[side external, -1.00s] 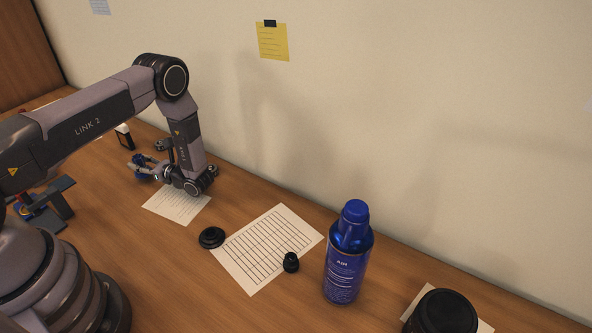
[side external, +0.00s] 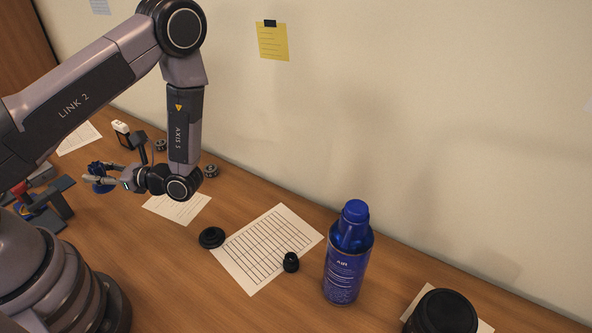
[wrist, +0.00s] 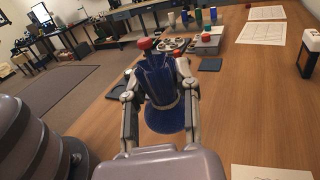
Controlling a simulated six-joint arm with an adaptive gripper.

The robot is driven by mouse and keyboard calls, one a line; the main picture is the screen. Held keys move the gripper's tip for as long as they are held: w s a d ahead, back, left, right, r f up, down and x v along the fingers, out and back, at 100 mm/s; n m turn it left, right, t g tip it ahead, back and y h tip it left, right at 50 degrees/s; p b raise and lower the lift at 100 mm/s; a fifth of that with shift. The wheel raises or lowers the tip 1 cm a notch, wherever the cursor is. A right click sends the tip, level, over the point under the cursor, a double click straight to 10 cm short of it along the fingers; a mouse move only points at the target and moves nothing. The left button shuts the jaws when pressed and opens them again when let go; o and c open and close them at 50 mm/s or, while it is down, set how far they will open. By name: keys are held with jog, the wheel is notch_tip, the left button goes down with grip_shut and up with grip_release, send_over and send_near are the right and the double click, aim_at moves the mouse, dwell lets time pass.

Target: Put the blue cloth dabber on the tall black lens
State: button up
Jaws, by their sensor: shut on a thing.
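The blue cloth dabber (wrist: 165,118) is between the two fingers of my gripper (wrist: 159,72) in the wrist view, its wide blue end toward the camera. In the side view the dabber (side external: 97,169) shows small and partly covered by my gripper (side external: 100,180), which is shut on it above the table's left part. A large black cylinder (side external: 442,312), perhaps the tall black lens, stands at the bottom right, cut by the frame edge. A small black piece (side external: 291,263) stands on the gridded sheet. A flat black disc (side external: 211,237) lies at that sheet's left edge.
A tall blue air can (side external: 345,262) stands between the gridded sheet (side external: 250,272) and the black cylinder. A white-topped dark block (side external: 122,134) and small dark rings (side external: 211,171) are near the wall. The wrist view shows a tray of parts (wrist: 172,46) and cups farther off.

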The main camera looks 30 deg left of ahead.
jog(key=w+d+f+n+g+h, duration=0.1)
jog(key=d+f+n+g+h, duration=0.15)
jog(key=d+n+h, duration=0.4)
jog(key=w+d+f+n+g+h, duration=0.15)
jog(key=d+n+g+h, duration=0.25)
jog(key=d+h, duration=0.5)
jog(key=d+f+n+g+h, duration=0.25)
jog(key=d+n+h, duration=0.25)
jog(key=d, duration=0.6)
jog(key=w+d+r+n+t+h, duration=0.3)
jog(key=w+d+n+t+h, duration=0.25)
jog(key=w+d, duration=0.45)
jog(key=w+d+r+n+t+h, duration=0.3)
jog(key=w+d+n+t+h, duration=0.15)
jog(key=w+d+h, duration=0.35)
notch_tip(320, 180, up, 8)
jog(key=y, duration=0.1)
send_over(455, 297)
jog(key=shift+n, duration=0.35)
notch_tip(455, 297, down, 9)
jog(key=shift+r, duration=0.1)
jog(key=o, duration=0.9)
jog(key=shift+o, duration=0.2)
